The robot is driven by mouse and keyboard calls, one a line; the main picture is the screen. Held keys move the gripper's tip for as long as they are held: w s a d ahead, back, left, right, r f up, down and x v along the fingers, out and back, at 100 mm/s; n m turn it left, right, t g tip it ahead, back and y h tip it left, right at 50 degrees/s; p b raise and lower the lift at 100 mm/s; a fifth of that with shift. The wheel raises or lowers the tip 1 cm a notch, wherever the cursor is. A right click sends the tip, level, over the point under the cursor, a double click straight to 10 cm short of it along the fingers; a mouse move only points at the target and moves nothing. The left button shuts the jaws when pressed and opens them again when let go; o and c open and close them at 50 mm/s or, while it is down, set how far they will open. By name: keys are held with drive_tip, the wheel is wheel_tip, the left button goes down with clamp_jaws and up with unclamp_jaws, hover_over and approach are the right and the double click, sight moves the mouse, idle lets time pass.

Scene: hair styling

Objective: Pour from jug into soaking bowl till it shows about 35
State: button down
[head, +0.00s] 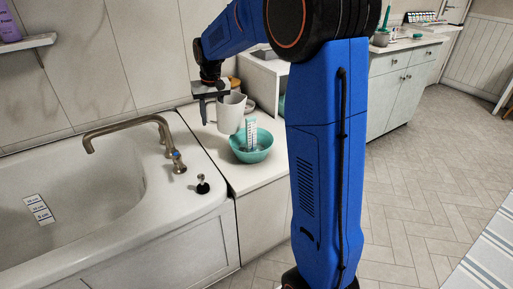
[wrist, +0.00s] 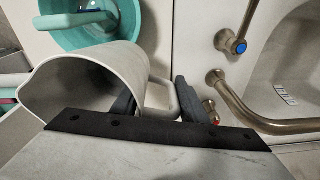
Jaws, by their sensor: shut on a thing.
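The white jug (head: 230,116) is behind and slightly left of the soaking bowl, looking about upright. My gripper (head: 211,98) is shut on the jug's handle side; in the wrist view its dark fingers (wrist: 155,98) stand either side of the handle. The jug (wrist: 85,85) fills the left of that view, its mouth facing left, its contents not clear. The teal soaking bowl (head: 262,155) sits on the white counter with an upright marked scale (head: 251,134) in it; the reading is too small to tell. The bowl (wrist: 75,38) also shows beyond the jug in the wrist view. No stream is visible.
The bathtub (head: 100,235) with its brass tap (head: 125,130) lies left of the counter (head: 262,180). A shelf unit (head: 262,75) stands behind the jug. A cabinet (head: 400,90) is at the back right. The tiled floor on the right is mostly free.

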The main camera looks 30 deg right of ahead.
drive_tip(key=shift+w+f+g, duration=0.2)
drive_tip(key=shift+w+g, duration=0.05)
drive_tip(key=shift+g, duration=0.45)
drive_tip(key=shift+r, duration=2.05)
